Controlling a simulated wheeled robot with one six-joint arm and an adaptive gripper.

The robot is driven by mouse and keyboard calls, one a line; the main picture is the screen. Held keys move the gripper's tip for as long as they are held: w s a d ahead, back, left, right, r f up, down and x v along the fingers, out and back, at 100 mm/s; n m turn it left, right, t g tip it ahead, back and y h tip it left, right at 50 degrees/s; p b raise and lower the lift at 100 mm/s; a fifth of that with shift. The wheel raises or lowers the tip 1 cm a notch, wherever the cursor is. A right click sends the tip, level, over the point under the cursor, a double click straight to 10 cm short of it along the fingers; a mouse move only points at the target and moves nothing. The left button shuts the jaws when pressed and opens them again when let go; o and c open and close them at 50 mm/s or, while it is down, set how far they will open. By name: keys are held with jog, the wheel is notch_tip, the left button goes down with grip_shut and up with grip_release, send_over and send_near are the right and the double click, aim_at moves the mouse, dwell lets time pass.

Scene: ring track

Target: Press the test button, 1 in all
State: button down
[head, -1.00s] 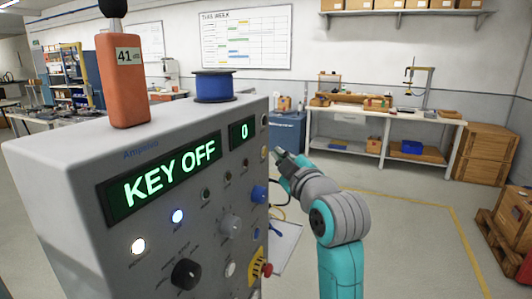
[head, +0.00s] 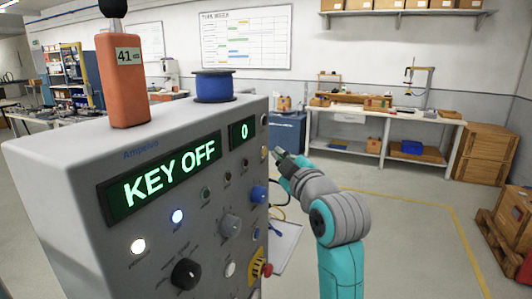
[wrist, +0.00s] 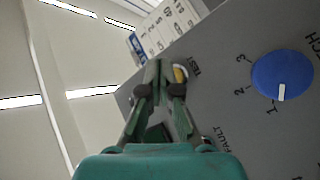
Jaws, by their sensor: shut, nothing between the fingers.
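The test button (wrist: 181,74) is a small yellowish cap with a light rim beside the label "TEST" on the grey panel in the wrist view. My gripper (wrist: 164,66) is shut and empty. Its fingertips are right beside the button and overlap its left edge in the picture; I cannot tell whether they touch it. In the head view my gripper (head: 277,152) is at the right edge of the grey control box (head: 60,190). The box's display (head: 165,178) reads "KEY OFF", and a small display (head: 243,132) reads "0".
A blue knob (wrist: 282,76) with numbers sits right of the button in the wrist view. A red button (head: 267,270) is low on the panel. An orange handset (head: 124,80) and a blue spool (head: 214,86) stand on top.

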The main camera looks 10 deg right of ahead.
jog(key=shift+w+a, duration=0.1)
jog(key=shift+w+a, duration=0.15)
jog(key=shift+a, duration=0.1)
jog(key=shift+w+a, duration=0.25)
jog(key=shift+a, duration=0.05)
dwell(0.9)
dwell(0.4)
jog(key=shift+s+d, duration=0.5)
jog(key=shift+d, duration=0.15)
jog(key=shift+s+d, duration=0.75)
jog(key=shift+d, duration=0.25)
jog(key=shift+s+d, duration=0.75)
jog(key=shift+d, duration=0.25)
